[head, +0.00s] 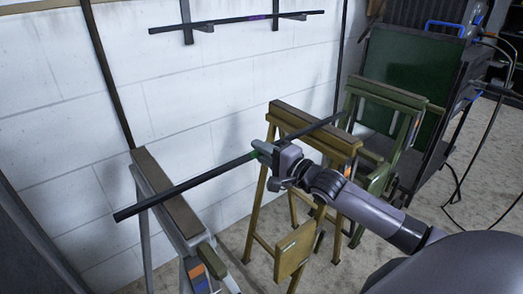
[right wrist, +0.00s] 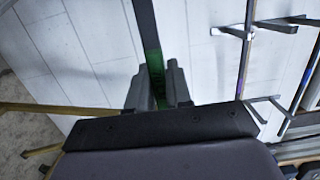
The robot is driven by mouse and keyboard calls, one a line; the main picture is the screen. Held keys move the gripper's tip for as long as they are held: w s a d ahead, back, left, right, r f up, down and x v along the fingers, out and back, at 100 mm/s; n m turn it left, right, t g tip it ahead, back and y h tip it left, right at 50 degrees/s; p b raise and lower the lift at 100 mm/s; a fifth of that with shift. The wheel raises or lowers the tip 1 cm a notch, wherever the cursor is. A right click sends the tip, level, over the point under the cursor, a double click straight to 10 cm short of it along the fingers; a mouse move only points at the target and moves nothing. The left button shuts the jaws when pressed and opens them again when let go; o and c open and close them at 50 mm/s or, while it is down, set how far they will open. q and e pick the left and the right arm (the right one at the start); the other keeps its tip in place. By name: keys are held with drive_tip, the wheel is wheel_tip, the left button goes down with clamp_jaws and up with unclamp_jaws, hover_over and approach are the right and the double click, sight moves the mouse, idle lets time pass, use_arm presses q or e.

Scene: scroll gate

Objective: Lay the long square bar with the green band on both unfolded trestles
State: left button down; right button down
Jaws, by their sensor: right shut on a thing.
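The long dark square bar (head: 190,184) runs slantwise across the head view, with its green band (right wrist: 154,62) at my right gripper. My right gripper (head: 268,152) is shut on the bar at the band; its fingers (right wrist: 157,88) flank the bar in the right wrist view. The bar's left part crosses above the brown-topped grey trestle (head: 163,180) and its right part crosses the yellow wooden trestle (head: 318,131). Both stand with legs spread. I cannot tell whether the bar touches either top. A green trestle (head: 388,93) stands farther right. My left gripper is not in view.
Another dark bar with a purple band (head: 254,18) lies on wall brackets (head: 187,22). A dark cart (head: 447,125) with a green panel (head: 404,70) stands at the back right, with loose cables beside it. The white block wall is close behind the trestles.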

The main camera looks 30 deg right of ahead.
drive_tip(key=c, duration=1)
unclamp_jaws()
drive_tip(key=shift+r, duration=0.3)
drive_tip(key=shift+o, duration=0.2)
drive_tip(key=shift+f, duration=0.45)
drive_tip(key=p+v, duration=0.1)
drive_tip(key=v, duration=0.6)
drive_tip(key=shift+r, duration=0.3)
drive_tip(key=shift+s, duration=0.1)
drive_tip(key=s+a+f+n+g+h, duration=0.1)
drive_tip(key=s+a+f+n+g, duration=0.3)
drive_tip(key=s+a+f+n, duration=0.6)
drive_tip(key=s+a+f+n+g, duration=0.3)
drive_tip(key=s+a+f+n, duration=0.35)
drive_tip(key=f, duration=0.45)
wheel_tip(320, 180, up, 11)
drive_tip(key=s+n+p, duration=0.1)
drive_tip(key=s+p, duration=0.1)
drive_tip(key=p, duration=1.3)
drive_tip(key=shift+s+d+r+h, duration=0.15)
drive_tip(key=shift+s+d+h, duration=0.15)
drive_tip(key=shift+s+h, duration=0.1)
